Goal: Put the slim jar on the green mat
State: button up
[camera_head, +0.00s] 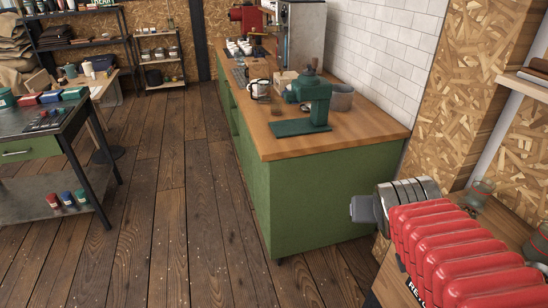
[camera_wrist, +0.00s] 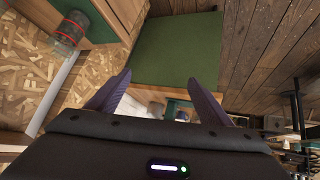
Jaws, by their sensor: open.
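My gripper (camera_wrist: 160,77) is open, with its two dark fingers apart and nothing between them in the wrist view. A glass jar with red bands (camera_wrist: 70,34) is at the upper left of that view, away from the fingers. In the head view a clear glass jar (camera_head: 481,190) stands on a wooden surface at the right, beside my red arm. Another glass vessel (camera_head: 541,240) is cut off at the right edge. I cannot tell which is the slim jar. I cannot make out the green mat for certain; a greenish patch (camera_wrist: 98,22) lies beside the banded jar.
A green-sided counter (camera_head: 320,205) with a wooden top carries a green grinder (camera_head: 312,100) and a mug (camera_head: 260,88). A dark table (camera_head: 45,122) stands at the left. A wooden shelf (camera_head: 522,84) juts out at the right. The plank floor (camera_head: 165,200) between is open.

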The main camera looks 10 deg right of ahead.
jog(key=s+a+n+g+y, duration=0.1)
jog(key=s+a, duration=0.3)
jog(key=a, duration=0.4)
jog(key=s+a+n+g+y, duration=0.1)
jog(key=s+a+n+y, duration=0.1)
jog(key=s+a, duration=0.3)
jog(key=a+y, duration=0.1)
jog(key=a, duration=0.2)
jog(key=shift+f, duration=0.35)
